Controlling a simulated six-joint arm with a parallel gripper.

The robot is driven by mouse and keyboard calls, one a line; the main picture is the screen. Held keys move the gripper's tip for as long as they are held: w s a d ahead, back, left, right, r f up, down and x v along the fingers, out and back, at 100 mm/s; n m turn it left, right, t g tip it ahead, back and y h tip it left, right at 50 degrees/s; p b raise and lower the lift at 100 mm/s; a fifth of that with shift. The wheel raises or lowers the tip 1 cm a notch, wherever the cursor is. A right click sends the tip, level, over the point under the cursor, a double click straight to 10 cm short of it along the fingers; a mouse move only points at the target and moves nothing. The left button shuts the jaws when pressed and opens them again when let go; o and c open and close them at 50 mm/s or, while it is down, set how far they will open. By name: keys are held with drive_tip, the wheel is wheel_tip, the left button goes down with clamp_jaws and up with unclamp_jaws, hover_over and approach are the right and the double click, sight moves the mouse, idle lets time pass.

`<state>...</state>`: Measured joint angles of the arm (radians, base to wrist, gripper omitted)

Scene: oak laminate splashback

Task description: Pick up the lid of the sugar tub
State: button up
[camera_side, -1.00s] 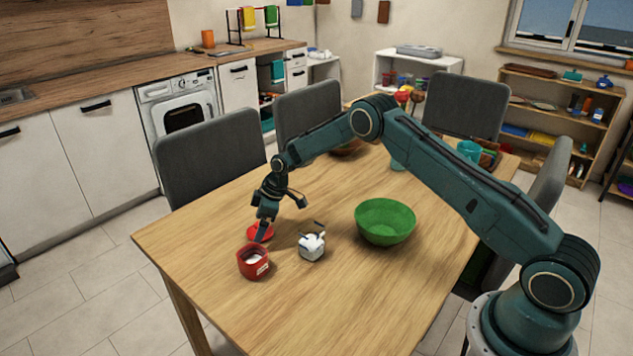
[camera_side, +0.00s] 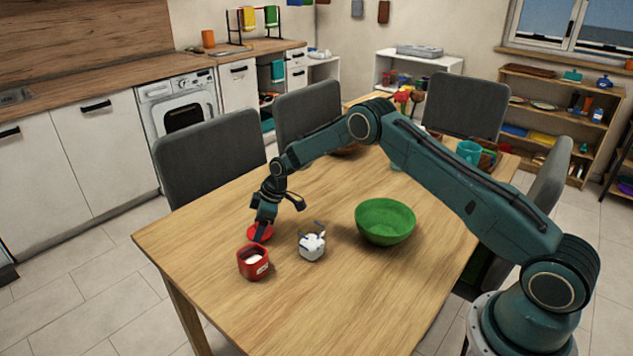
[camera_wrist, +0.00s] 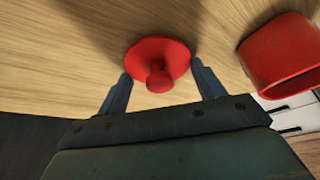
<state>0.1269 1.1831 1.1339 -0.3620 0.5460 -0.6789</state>
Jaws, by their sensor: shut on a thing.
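The red lid (camera_side: 259,234) with a round knob is at the left part of the table, just behind the open red sugar tub (camera_side: 253,263). The tub has a pale label, and white contents show inside it. My gripper (camera_side: 261,228) points down at the lid. The tub (camera_wrist: 283,55) also shows there at the right, apart from the lid. I cannot tell whether the lid is clear of the table.
A green bowl (camera_side: 385,222) is farther right, under my arm. A teal mug (camera_side: 468,151) is at the far end. The wooden table (camera_side: 215,302) is clear in front. Grey chairs (camera_side: 209,155) stand around it.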

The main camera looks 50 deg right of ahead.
drive_tip(key=shift+r, duration=0.1)
wheel_tip(320, 180, up, 20)
idle(0.8)
idle(0.6)
drive_tip(key=s+a+f+n+g+y, duration=0.1)
drive_tip(key=s+a+f+n+g, duration=0.2)
drive_tip(key=s+a+f+n, duration=0.4)
drive_tip(key=s+a+n, duration=0.2)
drive_tip(key=a, duration=0.1)
drive_tip(key=shift+f, duration=0.1)
drive_tip(key=shift+f, duration=3.1)
